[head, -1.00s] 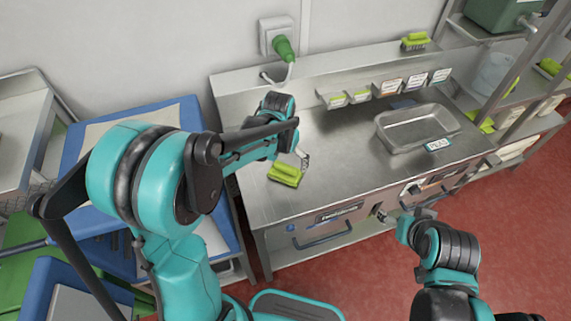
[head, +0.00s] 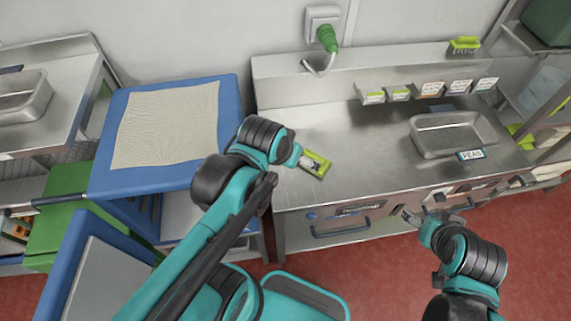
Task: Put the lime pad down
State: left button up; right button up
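The lime pad (head: 320,168) is at the near left of the steel counter (head: 350,125), close to its front edge. My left gripper (head: 310,163) is right at the pad and covers part of it from the left. Its fingers are small and partly hidden, so I cannot tell whether they grip the pad, nor whether the pad touches the counter. My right gripper (head: 408,216) is in front of the counter's drawer fronts, away from the pad. Its finger opening is too small to make out.
A steel tray (head: 418,133) with a "PEAS" label stands on the counter's right. Small labelled bins (head: 400,95) line the back, and a lime brush (head: 464,45) sits on the ledge. A blue table (head: 232,105) with a beige mat (head: 168,125) stands left. The counter's middle is clear.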

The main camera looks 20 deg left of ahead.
pick_arm(q)
jog(key=shift+s+a+f+t, duration=0.15)
jog(key=shift+s+t, duration=0.1)
jog(key=shift+s, duration=0.25)
jog(key=shift+s+f+t, duration=0.1)
jog(key=shift+s+t, duration=0.1)
jog(key=shift+s, duration=0.25)
jog(key=shift+s+a+f+t, duration=0.15)
jog(key=shift+s+t, duration=0.1)
jog(key=shift+s, duration=0.25)
jog(key=shift+d, duration=0.1)
